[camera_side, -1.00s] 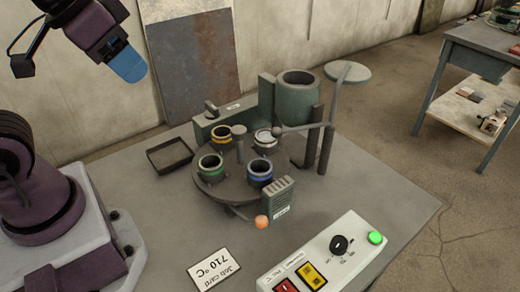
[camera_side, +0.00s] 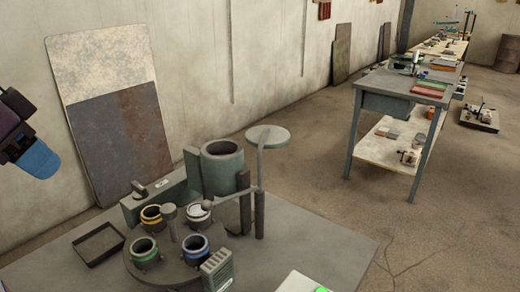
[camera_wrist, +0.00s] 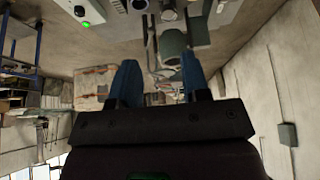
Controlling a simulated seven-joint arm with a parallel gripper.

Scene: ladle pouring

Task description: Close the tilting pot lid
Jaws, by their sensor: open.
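The tilting pot (camera_side: 222,175) is a green cylinder with a dark open mouth, standing upright at the back of the bench. Its lid (camera_side: 268,137) is a flat pale-green disc on a thin post, to the right of the mouth and apart from it, so the pot is uncovered. My gripper (camera_side: 38,160) has blue fingers and is at the left edge in the side view, well away from pot and lid. In the wrist view my gripper (camera_wrist: 160,84) has its two blue fingers spread with nothing between them. A green pot-like shape (camera_wrist: 173,45) shows beyond them.
A turntable (camera_side: 150,270) with several banded cups stands in front of the pot. A black tray (camera_side: 98,244) lies left of it. Dark upright posts (camera_side: 259,214) stand right of the pot. The bench's right side (camera_side: 320,245) is clear; a control box (camera_side: 300,283) is at the lower edge.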

